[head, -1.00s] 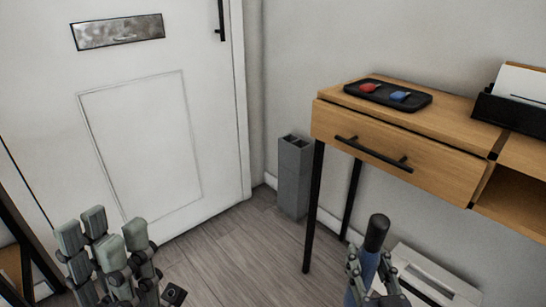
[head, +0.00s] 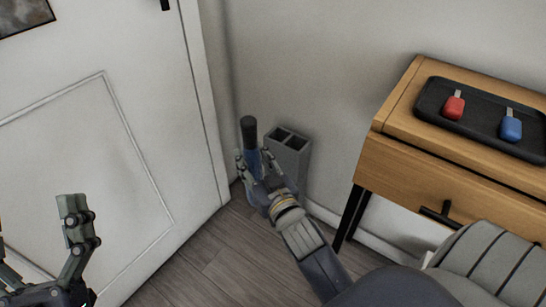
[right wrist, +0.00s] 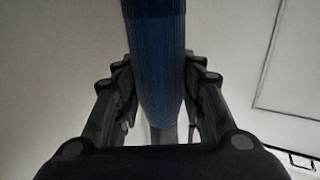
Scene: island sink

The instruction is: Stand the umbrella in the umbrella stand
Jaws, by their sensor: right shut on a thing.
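The umbrella (head: 253,163) is blue with a black handle on top and is close to upright. My right gripper (head: 254,168) is shut on its blue part, and the right wrist view also shows the blue umbrella (right wrist: 155,60) between the fingers. The umbrella stand (head: 291,158) is a grey box with two square openings on top, in the corner. The umbrella and gripper overlap its left side in the head view. The umbrella's lower end is hidden, so I cannot tell whether it touches the stand. My left gripper (head: 38,225) is at the lower left, open and empty, partly cut off.
A white door (head: 120,130) is at the left. A wooden table (head: 400,150) with a drawer and dark legs is at the right. Its black tray (head: 475,130) holds a red key (head: 454,105) and a blue key (head: 511,126). Some grey wood floor (head: 205,250) is clear.

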